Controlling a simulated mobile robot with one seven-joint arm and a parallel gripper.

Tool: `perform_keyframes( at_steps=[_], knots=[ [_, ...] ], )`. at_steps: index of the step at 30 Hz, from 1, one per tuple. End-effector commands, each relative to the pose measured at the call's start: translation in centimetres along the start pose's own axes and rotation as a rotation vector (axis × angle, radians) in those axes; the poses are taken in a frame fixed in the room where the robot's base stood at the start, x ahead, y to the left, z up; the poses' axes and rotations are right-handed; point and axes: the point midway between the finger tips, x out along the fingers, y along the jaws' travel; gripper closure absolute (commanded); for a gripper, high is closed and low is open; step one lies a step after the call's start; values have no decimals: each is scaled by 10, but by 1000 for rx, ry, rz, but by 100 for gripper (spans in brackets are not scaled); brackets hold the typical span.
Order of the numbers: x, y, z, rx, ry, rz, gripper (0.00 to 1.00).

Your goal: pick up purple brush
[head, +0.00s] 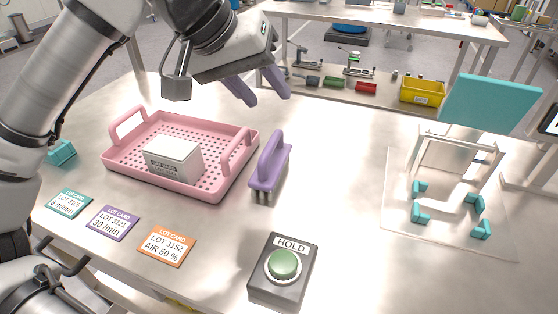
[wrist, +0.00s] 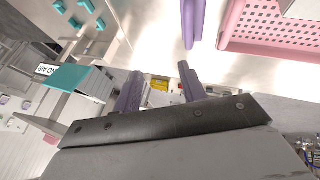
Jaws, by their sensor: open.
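The purple brush (head: 270,163) stands on the table just right of the pink tray, handle up and dark bristles down. Part of it shows at the top edge of the wrist view (wrist: 194,22). My gripper (head: 268,99), with two purple fingers, is open and empty. In the head view it hangs above and beyond the brush, apart from it. In the wrist view the fingers (wrist: 160,86) are spread with no object between them, and the brush lies beyond their tips.
The pink tray (head: 118,168) holds a white box (head: 173,158). A HOLD button box (head: 284,270) stands at the front. Lot cards (head: 112,222) lie front left. A stand with a teal panel (head: 490,103) and teal corner blocks (head: 420,212) is at right. Table between brush and stand is clear.

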Motion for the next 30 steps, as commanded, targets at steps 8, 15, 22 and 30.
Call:
perform_keyframes(
  at_steps=[8, 15, 22, 30],
  knots=[
    [19, -42, 4, 74, -79, -179, 59],
    [65, -49, 7, 76, -78, -173, 59],
    [88, -53, 8, 74, -75, -173, 59],
    [119, -58, 12, 75, -77, -171, 59]
  ],
)
